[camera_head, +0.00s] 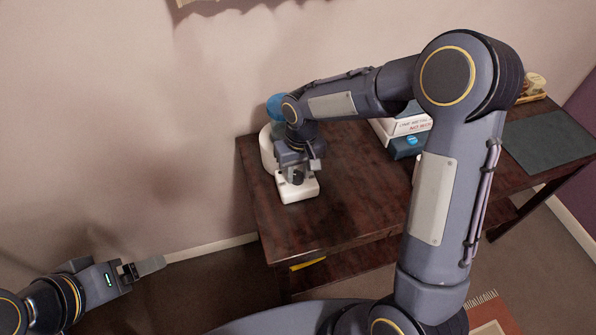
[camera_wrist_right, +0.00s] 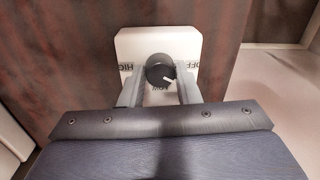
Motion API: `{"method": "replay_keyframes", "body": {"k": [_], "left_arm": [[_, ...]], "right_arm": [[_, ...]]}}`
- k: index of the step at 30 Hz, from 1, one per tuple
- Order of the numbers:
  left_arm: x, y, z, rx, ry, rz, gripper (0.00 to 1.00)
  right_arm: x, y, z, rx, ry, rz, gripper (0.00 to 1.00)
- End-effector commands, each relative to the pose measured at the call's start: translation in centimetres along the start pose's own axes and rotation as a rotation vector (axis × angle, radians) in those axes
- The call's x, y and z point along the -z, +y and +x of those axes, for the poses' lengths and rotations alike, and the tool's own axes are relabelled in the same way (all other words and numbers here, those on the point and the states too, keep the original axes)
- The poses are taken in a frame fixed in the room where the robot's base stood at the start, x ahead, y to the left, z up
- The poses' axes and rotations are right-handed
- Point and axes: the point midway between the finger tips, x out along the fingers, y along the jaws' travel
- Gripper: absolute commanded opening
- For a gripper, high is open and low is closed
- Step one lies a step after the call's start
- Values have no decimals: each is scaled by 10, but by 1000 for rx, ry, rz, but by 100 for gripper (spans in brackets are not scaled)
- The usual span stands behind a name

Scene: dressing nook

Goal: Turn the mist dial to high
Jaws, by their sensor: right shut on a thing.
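The mist dial (camera_wrist_right: 160,71) is a round black knob with a white pointer line, on a white plate (camera_wrist_right: 185,42) in the right wrist view. HIGH is printed at left and OFF at right, upside down; a third label below is partly hidden. The pointer aims to the lower right, between OFF and the lower label. My right gripper (camera_wrist_right: 160,92) is shut on the dial, one finger on each side; it also shows in the head view (camera_head: 297,172). A white device with a blue top (camera_head: 275,107) stands behind my right wrist. My left gripper (camera_head: 142,268) is away from the table; its jaws are unclear.
The dark wooden table (camera_head: 345,205) has clear surface right of the dial's plate. White and blue boxes (camera_head: 408,143) stand farther back, partly behind my right arm. A dark green mat (camera_head: 548,140) lies at the right end. The wall is close behind the table.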

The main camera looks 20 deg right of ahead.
Motion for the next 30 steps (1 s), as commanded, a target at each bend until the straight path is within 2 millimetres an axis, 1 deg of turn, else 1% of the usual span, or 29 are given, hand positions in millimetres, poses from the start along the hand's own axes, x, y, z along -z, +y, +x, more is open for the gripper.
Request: {"method": "replay_keyframes", "body": {"k": [4, 15, 30], "left_arm": [[-3, -3, 6, 0, 0, 0, 86], [-6, -6, 13, 0, 0, 0, 86], [-6, -5, 12, 0, 0, 0, 86]], "right_arm": [[1, -1, 1, 1, 13, 139, 7], [0, -1, 0, 2, 34, 491, 7], [0, -2, -2, 2, 61, 962, 7]]}}
